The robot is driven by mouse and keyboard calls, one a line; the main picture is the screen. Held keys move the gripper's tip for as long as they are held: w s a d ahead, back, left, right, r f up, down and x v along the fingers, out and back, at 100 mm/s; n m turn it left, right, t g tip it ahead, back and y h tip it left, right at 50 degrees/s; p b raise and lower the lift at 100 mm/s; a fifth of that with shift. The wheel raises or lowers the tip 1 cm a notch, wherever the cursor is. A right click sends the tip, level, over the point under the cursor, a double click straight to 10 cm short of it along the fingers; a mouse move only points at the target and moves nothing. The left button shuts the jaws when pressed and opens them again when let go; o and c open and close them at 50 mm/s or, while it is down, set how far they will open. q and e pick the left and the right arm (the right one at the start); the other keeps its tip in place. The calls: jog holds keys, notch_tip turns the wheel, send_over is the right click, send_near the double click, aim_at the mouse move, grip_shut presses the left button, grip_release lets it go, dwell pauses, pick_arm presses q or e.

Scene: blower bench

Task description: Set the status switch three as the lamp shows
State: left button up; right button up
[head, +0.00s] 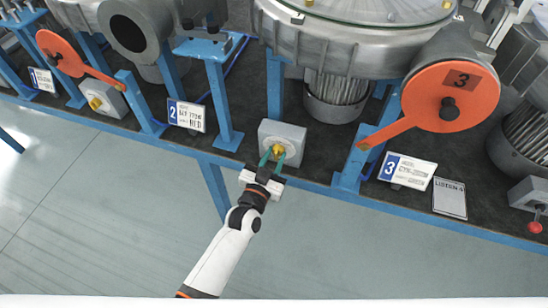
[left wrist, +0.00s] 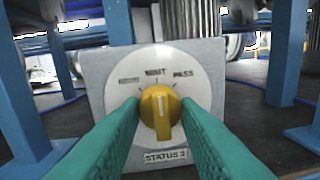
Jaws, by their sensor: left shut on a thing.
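The status switch three is a yellow knob (left wrist: 160,112) on a round white dial (left wrist: 195,85) on a grey box (head: 283,138). Its plate reads STATUS 3 (left wrist: 166,156). The dial has a left mark too blurred to read, WAIT at the top and PASS at the upper right. The knob's white line stands roughly upright, towards WAIT. My left gripper (head: 271,160) has its two green fingers shut on the knob, one on each side. A small orange-yellow thing (head: 308,3) shows at the top edge of the head view; I cannot tell whether it is the lamp.
Blue posts (left wrist: 285,75) stand on both sides of the box. A big blower (head: 350,40) with an orange disc marked 3 (head: 450,97) is behind and right. A sign 3 (head: 407,171) and a grey legend card (head: 450,198) are at the bench edge. Another yellow knob (head: 95,103) is left.

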pick_arm(q)
jog(key=shift+n, duration=0.3)
jog(key=n, duration=0.4)
jog(key=shift+f+b, duration=0.15)
jog(key=shift+b, duration=0.25)
jog(key=shift+n+t+b, duration=0.3)
jog(key=shift+n+b, duration=0.1)
jog(key=shift+n, duration=1.8)
jog(key=o, duration=1)
jog(key=b+v, duration=0.1)
jog(key=v, duration=1.1)
jog(key=shift+s+d, duration=0.15)
